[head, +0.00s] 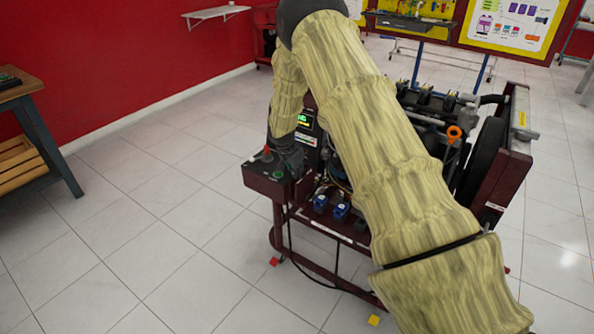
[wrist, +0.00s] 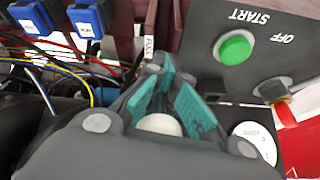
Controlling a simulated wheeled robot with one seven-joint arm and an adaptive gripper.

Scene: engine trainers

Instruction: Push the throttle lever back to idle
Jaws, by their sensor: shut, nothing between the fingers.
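The control box (head: 262,182) stands at the left end of the engine trainer, and its dark panel (wrist: 215,78) fills the upper right of the wrist view. My gripper (head: 293,168) is low over the box, beside the green START button (head: 279,175). In the wrist view my gripper (wrist: 163,68) has its teal-padded fingers drawn together at the tips. A white label reading FULL (wrist: 149,45) is just beyond the fingertips. I cannot make out the throttle lever; my gripper and arm may hide it. A white rounded thing (wrist: 160,125) shows between the finger bases; I cannot tell what it is.
The engine (head: 430,115) on its dark red frame (head: 325,238) is partly behind my arm. Blue connectors (wrist: 85,18) and loose wires lie left of my fingers. Floor left of the trainer is clear.

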